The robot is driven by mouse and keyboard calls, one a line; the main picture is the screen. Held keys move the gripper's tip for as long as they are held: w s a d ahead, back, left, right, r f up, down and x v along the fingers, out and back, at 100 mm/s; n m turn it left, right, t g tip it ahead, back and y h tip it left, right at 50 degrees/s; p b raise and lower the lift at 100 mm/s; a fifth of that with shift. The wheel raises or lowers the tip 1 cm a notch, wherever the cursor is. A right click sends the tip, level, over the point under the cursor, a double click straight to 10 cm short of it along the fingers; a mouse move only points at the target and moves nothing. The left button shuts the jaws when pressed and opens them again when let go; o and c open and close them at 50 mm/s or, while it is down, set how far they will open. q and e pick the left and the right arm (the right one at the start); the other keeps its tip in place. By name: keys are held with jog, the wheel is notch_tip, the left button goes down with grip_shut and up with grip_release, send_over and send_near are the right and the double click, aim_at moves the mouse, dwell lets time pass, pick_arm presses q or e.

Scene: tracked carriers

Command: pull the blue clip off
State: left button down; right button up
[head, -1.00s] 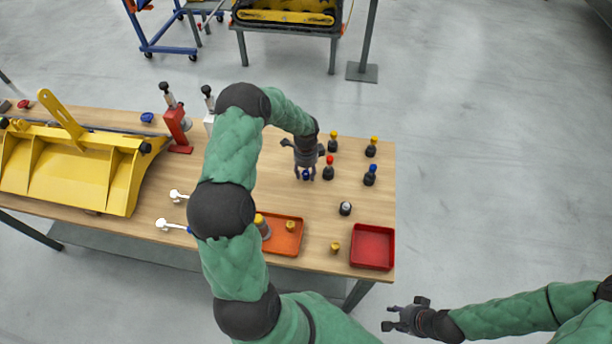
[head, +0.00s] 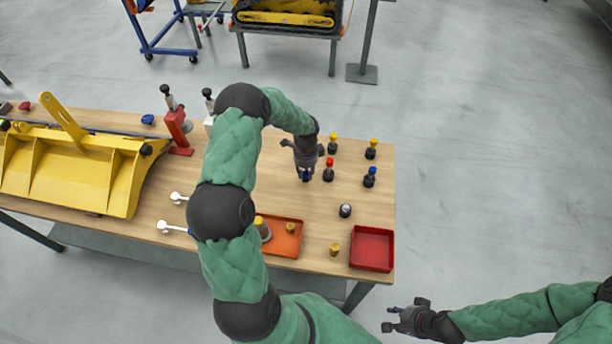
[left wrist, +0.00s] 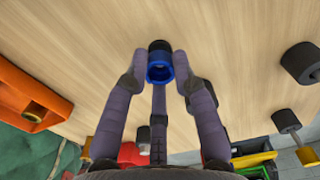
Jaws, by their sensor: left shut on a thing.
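The blue clip (left wrist: 159,72) is a ring-shaped blue piece at a black round part (left wrist: 160,46) in the left wrist view. In the head view only a bit of the blue (head: 305,177) shows under my left gripper (head: 305,172). In the left wrist view the fingertips of that gripper (left wrist: 160,66) are shut on the blue clip from both sides, low over the wooden table. Whether the clip is still joined to the black part is hard to tell. My right gripper (head: 401,314) is open and empty, off the table's front right.
Close right stand black pieces with red (head: 328,163), yellow (head: 372,141) and blue (head: 372,171) tops. A red tray (head: 372,231) and an orange tray (head: 299,240) lie nearer the front. A yellow bucket-like part (head: 70,178) fills the table's left.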

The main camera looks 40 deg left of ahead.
pick_arm(q)
jog(key=shift+r+p, duration=0.55)
jog(key=shift+r, duration=0.45)
jog(key=shift+r+p, duration=1.1)
jog(key=shift+r, duration=0.7)
